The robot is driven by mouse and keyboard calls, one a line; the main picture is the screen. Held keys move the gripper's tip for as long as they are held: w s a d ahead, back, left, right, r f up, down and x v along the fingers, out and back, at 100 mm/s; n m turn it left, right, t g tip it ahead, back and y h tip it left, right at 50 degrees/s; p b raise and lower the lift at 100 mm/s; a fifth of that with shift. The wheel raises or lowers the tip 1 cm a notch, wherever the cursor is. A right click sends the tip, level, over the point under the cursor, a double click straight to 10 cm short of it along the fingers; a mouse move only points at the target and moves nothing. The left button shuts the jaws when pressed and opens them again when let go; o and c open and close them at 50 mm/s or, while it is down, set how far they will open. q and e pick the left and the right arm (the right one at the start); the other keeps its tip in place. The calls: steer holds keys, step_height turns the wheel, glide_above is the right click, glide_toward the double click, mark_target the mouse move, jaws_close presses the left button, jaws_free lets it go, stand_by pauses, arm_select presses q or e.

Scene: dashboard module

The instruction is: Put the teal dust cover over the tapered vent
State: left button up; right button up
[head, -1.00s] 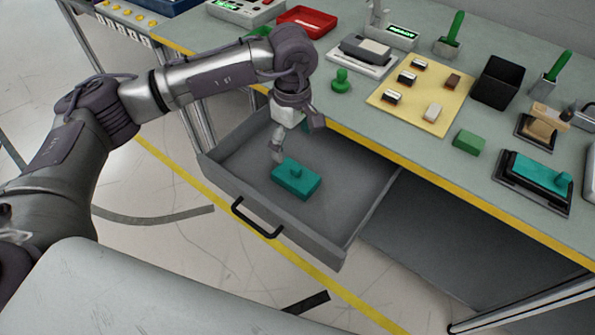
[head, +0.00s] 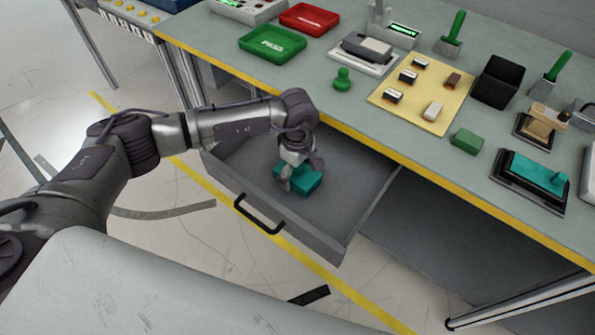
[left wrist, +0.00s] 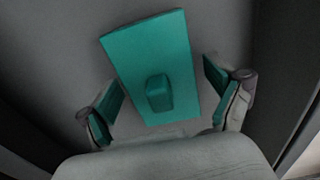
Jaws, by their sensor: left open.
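The teal dust cover (head: 309,182), a flat block with a small raised grip, lies in the open grey drawer. My left gripper (head: 294,181) is low over it in the head view and hides part of its left side. In the left wrist view my left gripper (left wrist: 165,105) is open, with one finger on each side of the cover's grip (left wrist: 159,92) and neither closed on it. Whether the fingers touch the cover (left wrist: 130,55) I cannot tell. I cannot clearly pick out the tapered vent. My right gripper is not in view.
The drawer (head: 340,230) has a black front handle (head: 258,214). The bench (head: 345,115) above carries a green tray (head: 272,43), a red tray (head: 307,18), a yellow mat (head: 430,112) with small blocks, a black bin (head: 498,82) and another teal piece (head: 535,173) on a dark base.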

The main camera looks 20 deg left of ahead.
arm_select(q)
steer(key=c, duration=1.1)
steer(key=shift+o, duration=0.2)
